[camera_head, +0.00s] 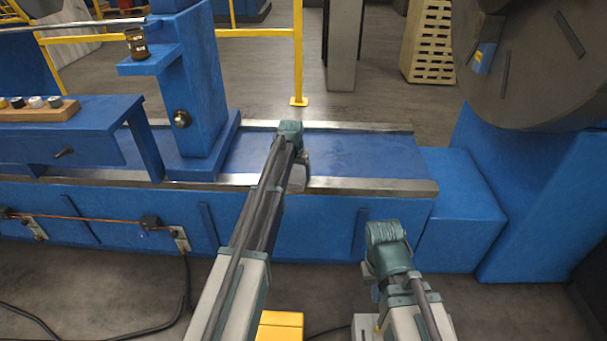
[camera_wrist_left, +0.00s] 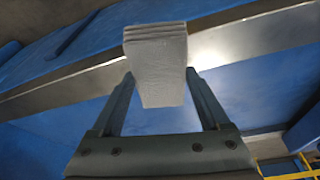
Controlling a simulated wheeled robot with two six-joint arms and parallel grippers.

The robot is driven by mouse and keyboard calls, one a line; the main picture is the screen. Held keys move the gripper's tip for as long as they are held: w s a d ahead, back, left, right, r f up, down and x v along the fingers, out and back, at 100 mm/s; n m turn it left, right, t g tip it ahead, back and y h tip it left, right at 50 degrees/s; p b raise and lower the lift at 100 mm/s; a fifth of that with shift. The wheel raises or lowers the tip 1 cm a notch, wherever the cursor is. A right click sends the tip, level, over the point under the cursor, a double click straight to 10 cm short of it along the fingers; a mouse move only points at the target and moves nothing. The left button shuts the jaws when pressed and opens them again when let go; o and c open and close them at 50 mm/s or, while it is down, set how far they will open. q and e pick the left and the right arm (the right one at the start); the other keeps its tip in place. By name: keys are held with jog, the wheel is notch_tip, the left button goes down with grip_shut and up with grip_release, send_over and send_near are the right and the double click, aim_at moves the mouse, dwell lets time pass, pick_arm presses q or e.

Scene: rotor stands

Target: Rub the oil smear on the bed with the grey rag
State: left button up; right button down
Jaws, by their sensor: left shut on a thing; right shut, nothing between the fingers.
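My left gripper (camera_head: 303,160) reaches over the front rail of the blue machine bed (camera_head: 365,163). It is shut on the grey rag (camera_head: 297,180). In the left wrist view the rag (camera_wrist_left: 158,70) is a folded, layered pad between the two fingertips, with the bed's metal rail and blue surface behind it. I cannot tell whether the rag touches the bed. I cannot make out the oil smear; my arm and the rag hide part of the bed. My right gripper (camera_head: 388,245) is in front of the bed, low and apart from it, shut and empty; its fingers are hardly visible.
A blue upright (camera_head: 190,85) stands on the bed to the left, beside a blue shelf with a wooden block (camera_head: 38,112) of small pots. A large dark disc (camera_head: 545,65) stands at the right. A yellow rail post (camera_head: 298,60) rises behind. The bed's right part is clear.

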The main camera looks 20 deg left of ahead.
pick_arm(q)
jog(key=shift+s+a, duration=0.25)
jog(key=shift+a, duration=0.8)
jog(key=shift+s+a, duration=0.2)
jog(key=shift+a, duration=0.85)
notch_tip(320, 180, up, 6)
jog(key=p, duration=0.6)
jog(key=shift+d+r, duration=0.1)
jog(key=shift+r, duration=0.05)
jog(key=shift+r+p, duration=1.4)
jog(key=shift+p, duration=0.25)
